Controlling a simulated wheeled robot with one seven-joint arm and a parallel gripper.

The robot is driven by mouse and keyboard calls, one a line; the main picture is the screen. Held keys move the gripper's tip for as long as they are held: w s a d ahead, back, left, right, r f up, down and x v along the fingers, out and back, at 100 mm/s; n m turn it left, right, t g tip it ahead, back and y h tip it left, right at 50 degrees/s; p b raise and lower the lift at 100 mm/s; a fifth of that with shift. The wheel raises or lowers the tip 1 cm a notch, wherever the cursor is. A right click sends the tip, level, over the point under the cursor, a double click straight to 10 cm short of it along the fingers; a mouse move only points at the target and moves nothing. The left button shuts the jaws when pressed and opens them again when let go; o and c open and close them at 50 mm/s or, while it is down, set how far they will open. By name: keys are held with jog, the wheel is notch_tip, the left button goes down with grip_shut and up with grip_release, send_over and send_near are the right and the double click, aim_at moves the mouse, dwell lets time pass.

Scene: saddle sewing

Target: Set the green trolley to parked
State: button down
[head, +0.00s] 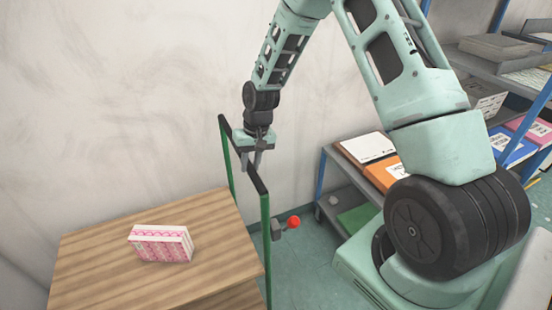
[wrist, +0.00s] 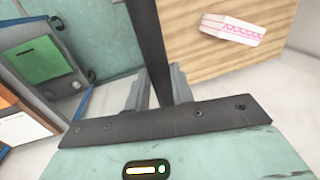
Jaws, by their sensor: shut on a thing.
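The green trolley (head: 265,235) has upright green posts and a black push bar (head: 244,160), with a wooden top beside it. My gripper (head: 255,165) is shut on the black bar, near its middle. In the wrist view the bar (wrist: 146,40) runs between the two fingers of my gripper (wrist: 160,85). The trolley's wheels are out of view.
A pink and white box (head: 160,243) lies on the wooden top (head: 215,270). A blue-posted shelf (head: 322,175) with folders and boxes stands at the right. A pale wall (head: 130,110) is close behind. Some green floor (head: 310,265) shows between trolley and my base.

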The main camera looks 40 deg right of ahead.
jog(key=w+a+b, duration=0.1)
jog(key=w+a, duration=0.2)
jog(key=a, duration=1)
jog(key=w+a+b, duration=0.1)
jog(key=w+a, duration=0.2)
jog(key=a, duration=1)
jog(key=shift+a+b, duration=0.2)
jog(key=shift+b, duration=0.1)
jog(key=shift+w+r, duration=0.1)
jog(key=shift+w, duration=0.05)
jog(key=c, duration=1.2)
grip_release()
jog(key=shift+a, duration=0.1)
jog(key=shift+c, duration=0.2)
jog(key=d+r+b, duration=0.1)
jog(key=r, duration=0.7)
jog(key=d+r+b, duration=0.2)
jog(key=r, duration=0.7)
jog(key=shift+s+d+b, duration=0.3)
jog(key=shift+s, duration=0.1)
